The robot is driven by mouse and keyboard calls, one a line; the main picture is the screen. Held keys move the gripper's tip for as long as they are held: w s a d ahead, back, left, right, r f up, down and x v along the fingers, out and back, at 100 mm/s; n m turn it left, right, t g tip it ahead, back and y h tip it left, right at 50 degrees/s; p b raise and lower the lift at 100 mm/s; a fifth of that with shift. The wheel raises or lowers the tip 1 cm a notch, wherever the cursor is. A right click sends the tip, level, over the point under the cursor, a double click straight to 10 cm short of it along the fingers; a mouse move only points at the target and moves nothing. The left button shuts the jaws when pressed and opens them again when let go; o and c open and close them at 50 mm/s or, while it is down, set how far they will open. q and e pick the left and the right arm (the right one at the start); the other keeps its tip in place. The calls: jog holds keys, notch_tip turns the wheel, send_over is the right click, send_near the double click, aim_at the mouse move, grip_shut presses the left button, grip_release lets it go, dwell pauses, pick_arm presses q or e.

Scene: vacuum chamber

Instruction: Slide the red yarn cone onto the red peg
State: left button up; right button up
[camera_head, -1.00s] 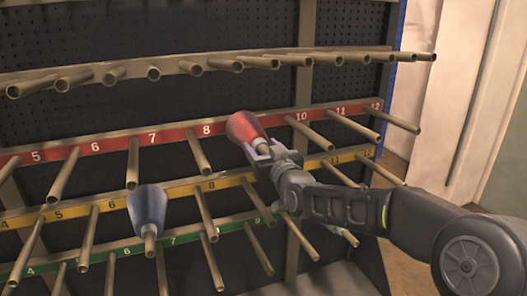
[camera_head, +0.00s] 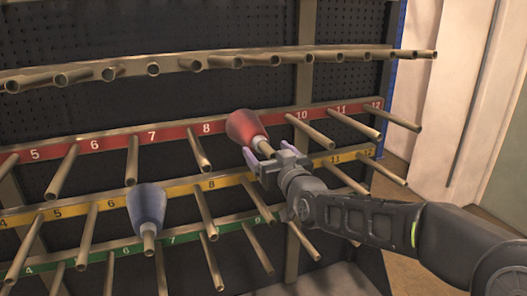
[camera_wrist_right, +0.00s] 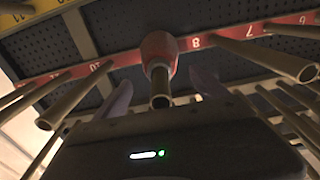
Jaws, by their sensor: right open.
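The red yarn cone (camera_head: 246,128) sits around a peg on the red-labelled row, between the labels 8 and 10, against the rail. The peg's bare end (camera_head: 266,151) sticks out of its front. In the right wrist view the cone (camera_wrist_right: 158,47) is ahead, with the peg's end (camera_wrist_right: 160,101) below it. My right gripper (camera_head: 262,158) is open, its fingers on either side of the peg's end, in front of the cone and apart from it. My left gripper is not in view.
A blue cone (camera_head: 148,204) sits on a peg lower left. Bare pegs stick out from the red rail (camera_head: 105,143), yellow rail (camera_head: 110,203) and green rail (camera_head: 120,243), several close to my right arm. Another row of pegs (camera_head: 180,66) runs above.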

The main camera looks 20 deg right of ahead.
jog(key=s, duration=0.3)
jog(key=shift+s+a+b, duration=0.1)
jog(key=shift+s+b, duration=0.25)
jog(key=shift+s, duration=0.05)
dwell(0.5)
